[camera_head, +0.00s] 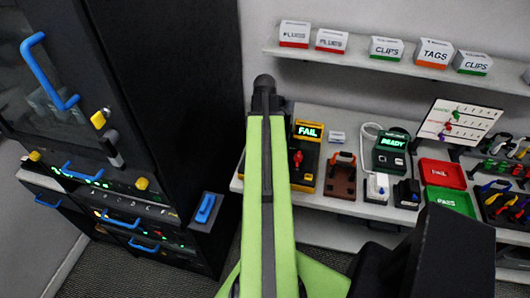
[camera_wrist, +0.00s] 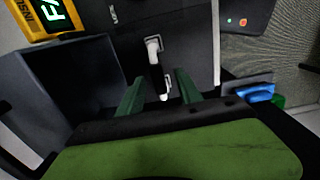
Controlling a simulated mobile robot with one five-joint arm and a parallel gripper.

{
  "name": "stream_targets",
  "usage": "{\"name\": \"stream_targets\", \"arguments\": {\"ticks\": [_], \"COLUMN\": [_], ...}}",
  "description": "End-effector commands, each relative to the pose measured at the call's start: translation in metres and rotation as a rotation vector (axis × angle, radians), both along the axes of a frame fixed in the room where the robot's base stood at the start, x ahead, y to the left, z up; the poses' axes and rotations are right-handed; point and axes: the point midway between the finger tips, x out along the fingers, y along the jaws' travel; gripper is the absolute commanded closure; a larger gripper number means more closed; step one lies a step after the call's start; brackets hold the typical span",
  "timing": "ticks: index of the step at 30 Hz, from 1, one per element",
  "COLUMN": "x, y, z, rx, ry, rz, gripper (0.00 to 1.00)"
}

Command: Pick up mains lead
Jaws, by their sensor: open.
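My gripper (camera_wrist: 159,88) shows in the wrist view with its two dark green fingers apart. In the head view my green arm hides the gripper and part of the bench. A white cable (camera_head: 371,127) loops beside the green tester marked READY (camera_head: 390,152). No mains lead can be made out for certain there.
The yellow tester marked FAIL (camera_head: 306,155) stands on the bench, with a red FAIL tray (camera_head: 442,173) and a green PASS tray (camera_head: 449,201) to the right. A dark cabinet (camera_head: 165,70) with blue handles stands left. In the wrist view a dark open box (camera_wrist: 75,77) is left of the fingers.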

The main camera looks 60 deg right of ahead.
Motion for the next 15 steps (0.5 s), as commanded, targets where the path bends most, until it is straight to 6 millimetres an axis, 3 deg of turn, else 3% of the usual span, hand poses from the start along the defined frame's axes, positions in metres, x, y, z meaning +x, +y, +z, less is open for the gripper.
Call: {"name": "stream_targets", "arguments": {"ticks": [1, 6, 14, 15], "x": [-0.001, -0.002, -0.002, -0.002], "y": [-0.001, -0.002, -0.002, -0.002], "z": [-0.016, -0.044, -0.043, -0.043], "rx": [0.000, 0.000, 0.000, 0.000], "ry": [0.000, 0.000, 0.000, 0.000], "rz": [0.000, 0.001, 0.001, 0.001], "gripper": [0.58, 0.58, 0.58, 0.62]}}
